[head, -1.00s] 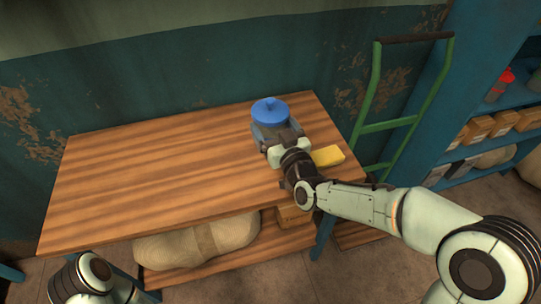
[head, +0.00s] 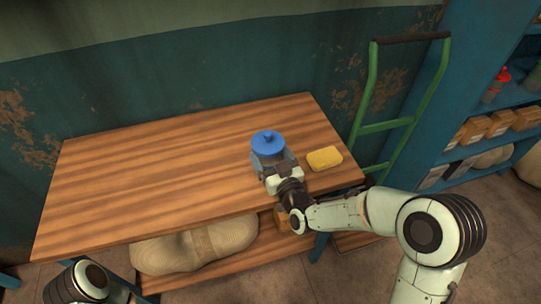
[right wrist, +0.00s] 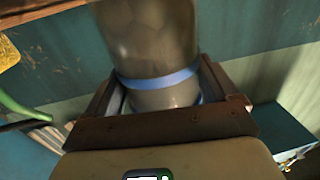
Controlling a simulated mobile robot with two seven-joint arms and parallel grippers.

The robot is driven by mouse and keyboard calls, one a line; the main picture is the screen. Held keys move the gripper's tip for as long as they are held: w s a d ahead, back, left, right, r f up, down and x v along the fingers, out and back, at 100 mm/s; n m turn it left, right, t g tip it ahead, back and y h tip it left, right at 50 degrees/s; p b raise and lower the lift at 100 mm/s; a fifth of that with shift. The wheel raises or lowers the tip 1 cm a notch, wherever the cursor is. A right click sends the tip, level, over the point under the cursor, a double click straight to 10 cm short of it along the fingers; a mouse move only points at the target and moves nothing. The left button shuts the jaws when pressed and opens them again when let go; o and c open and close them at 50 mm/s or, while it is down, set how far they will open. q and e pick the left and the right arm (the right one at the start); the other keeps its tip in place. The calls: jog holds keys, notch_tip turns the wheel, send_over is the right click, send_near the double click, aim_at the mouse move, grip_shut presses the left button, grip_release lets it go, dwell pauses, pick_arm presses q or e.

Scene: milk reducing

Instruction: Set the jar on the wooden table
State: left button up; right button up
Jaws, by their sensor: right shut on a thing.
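The jar (head: 267,157) has a blue lid with a knob and a greyish body. It is upright at the right part of the wooden table (head: 150,185). My right gripper (head: 272,175) is around the jar from the front and shut on it. In the right wrist view the jar's grey body (right wrist: 155,45) with a blue band fills the space between the fingers (right wrist: 158,95). I cannot tell whether the jar's base touches the table. My left arm shows at the bottom left of the head view, but its gripper is out of view.
A yellow sponge (head: 324,159) lies on the table just right of the jar. A green hand truck (head: 398,122) stands beyond the table's right end, before a blue shelf (head: 470,95). A sack (head: 195,245) lies below the tabletop. The table's left and middle are clear.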

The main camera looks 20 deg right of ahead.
jog(key=shift+f, duration=0.1)
jog(key=o, duration=1.1)
pick_arm(q)
jog(key=shift+w+f, duration=0.1)
jog(key=shift+f, duration=0.05)
pick_arm(e)
jog(key=shift+r, duration=0.2)
jog(key=s, duration=0.3)
jog(key=s+d+b, duration=0.1)
jog(key=s, duration=0.4)
jog(key=shift+s+d+f, duration=0.1)
jog(key=shift+s+d, duration=0.1)
jog(key=shift+s, duration=0.15)
pick_arm(q)
jog(key=w+a+f+t+b, duration=0.2)
jog(key=w+f+b, duration=0.4)
jog(key=f+b, duration=0.1)
jog(key=shift+w+f+n+t+y+b, duration=0.3)
jog(key=shift+f+b, duration=0.1)
jog(key=shift+f, duration=0.2)
pick_arm(e)
jog(key=shift+s+d, duration=0.15)
jog(key=shift+s, duration=0.65)
jog(key=shift+s+d, duration=0.1)
jog(key=shift+s, duration=0.7)
pick_arm(q)
jog(key=shift+s+a, duration=0.1)
